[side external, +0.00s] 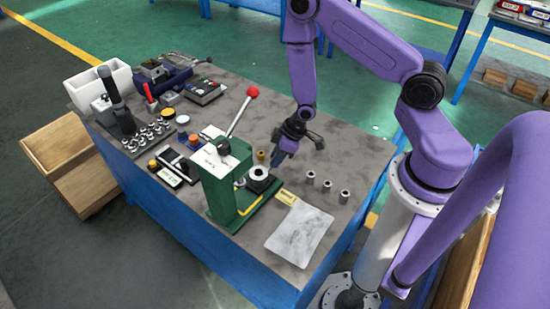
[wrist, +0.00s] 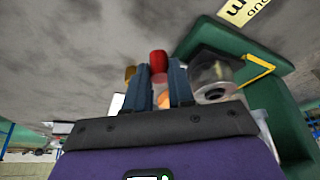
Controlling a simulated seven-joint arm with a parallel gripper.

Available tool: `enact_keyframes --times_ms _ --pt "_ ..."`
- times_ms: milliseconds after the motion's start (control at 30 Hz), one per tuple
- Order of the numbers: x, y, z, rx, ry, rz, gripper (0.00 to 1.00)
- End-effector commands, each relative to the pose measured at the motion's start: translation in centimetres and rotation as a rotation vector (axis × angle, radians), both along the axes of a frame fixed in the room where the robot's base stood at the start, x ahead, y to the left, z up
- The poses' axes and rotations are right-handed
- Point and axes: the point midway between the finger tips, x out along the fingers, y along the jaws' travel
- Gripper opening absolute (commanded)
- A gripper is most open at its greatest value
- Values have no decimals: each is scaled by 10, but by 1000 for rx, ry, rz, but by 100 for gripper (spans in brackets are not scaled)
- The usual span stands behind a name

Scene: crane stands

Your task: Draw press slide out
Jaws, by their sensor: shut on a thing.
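The green press (side external: 228,190) stands on the table, with its lever raised and a red ball on the lever's end. It also shows in the wrist view (wrist: 285,110). A round metal holder (side external: 260,173) sits low at the press's right side and also shows in the wrist view (wrist: 214,80). My gripper (side external: 277,158) is low beside this holder. In the wrist view, its two fingers (wrist: 167,85) close around a small red knob (wrist: 158,62). The fingers hide part of the knob, and I cannot see how it joins the slide.
Three small metal cylinders (side external: 327,186) stand right of my gripper. A clear bag (side external: 299,235) lies at the front, with a yellow label (side external: 287,197) near it. A small brass-coloured part (side external: 261,155) stands close behind the holder. Trays and tools crowd the table's left side.

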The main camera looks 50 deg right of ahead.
Motion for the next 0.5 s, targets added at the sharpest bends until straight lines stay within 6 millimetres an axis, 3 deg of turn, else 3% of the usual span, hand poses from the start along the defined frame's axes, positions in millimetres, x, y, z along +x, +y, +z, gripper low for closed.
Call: enact_keyframes --times_ms 33,67,133,500 --pt "0 -7 0 -3 3 -23 0" --pt "0 -7 0 -3 3 -24 26" --pt "0 -7 0 -3 4 -25 48" --pt "0 -5 2 -1 2 -15 48"
